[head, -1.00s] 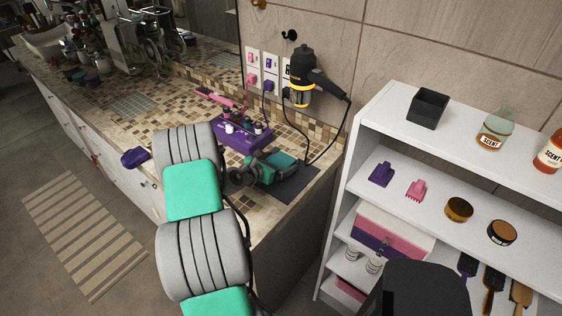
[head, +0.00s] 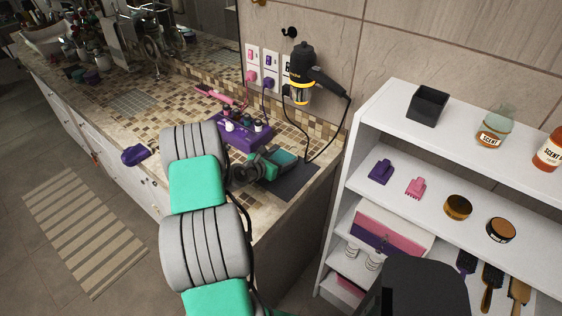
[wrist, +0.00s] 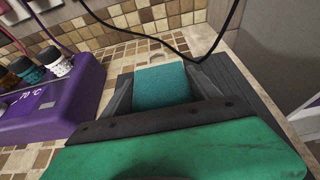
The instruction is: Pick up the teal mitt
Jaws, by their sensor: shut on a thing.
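The teal mitt (wrist: 162,82) is a textured teal piece between the two dark fingers of my gripper (wrist: 163,92) in the wrist view. My gripper is shut on it, with a finger against each side. The mitt's lower part is hidden behind the hand. In the head view my gripper (head: 280,163) is low over the right end of the counter, by the wall. I cannot tell whether the mitt touches the counter.
A purple box with bottles (head: 238,131) stands left of my gripper and also shows in the wrist view (wrist: 62,108). A dark mat (head: 298,181) lies to the right. A hair dryer (head: 302,80) hangs above, its cord looping close behind. A white shelf (head: 385,110) stands right.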

